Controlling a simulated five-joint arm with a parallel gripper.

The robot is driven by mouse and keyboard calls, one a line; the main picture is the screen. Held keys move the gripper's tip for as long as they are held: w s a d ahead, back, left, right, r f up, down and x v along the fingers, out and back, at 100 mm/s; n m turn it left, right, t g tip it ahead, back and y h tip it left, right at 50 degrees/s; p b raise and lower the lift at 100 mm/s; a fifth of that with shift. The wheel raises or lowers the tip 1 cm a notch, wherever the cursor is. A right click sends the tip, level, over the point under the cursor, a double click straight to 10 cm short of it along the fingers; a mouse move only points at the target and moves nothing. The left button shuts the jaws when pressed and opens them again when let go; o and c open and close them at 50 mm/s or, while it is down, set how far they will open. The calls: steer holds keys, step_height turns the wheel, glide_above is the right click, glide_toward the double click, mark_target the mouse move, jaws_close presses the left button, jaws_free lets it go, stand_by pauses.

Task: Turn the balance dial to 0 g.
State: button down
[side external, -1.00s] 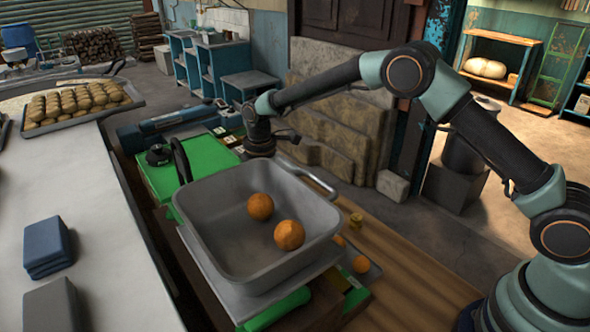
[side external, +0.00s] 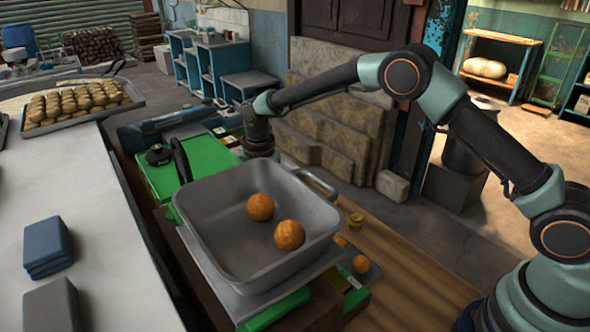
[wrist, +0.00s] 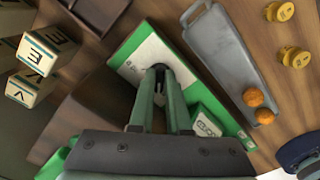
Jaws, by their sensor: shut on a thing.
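The green balance (side external: 158,178) stands on the bench, with a large grey pan (side external: 215,235) on top holding two orange balls (side external: 275,222). In the wrist view the green body (wrist: 122,62) carries a white panel, with a dark round dial (wrist: 157,69) at its end. My gripper (wrist: 159,75) has its two green fingers closed together at this dial, shut on it. In the side view my wrist (side external: 258,138) reaches down behind the pan, and the fingertips and dial are hidden. I cannot read the dial's setting.
A small grey tray (wrist: 220,52) with two small orange balls (wrist: 258,107) lies beside the balance. Yellow weights (wrist: 287,52), lettered blocks (wrist: 40,55) and a brown tray (wrist: 98,10) stand nearby. Wooden bench (side external: 415,275) is clear toward my base.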

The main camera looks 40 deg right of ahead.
steer(key=shift+a+r+n, duration=0.15)
steer(key=shift+n, duration=1.75)
steer(key=c, duration=0.9)
jaws_free()
step_height(320, 180, up, 12)
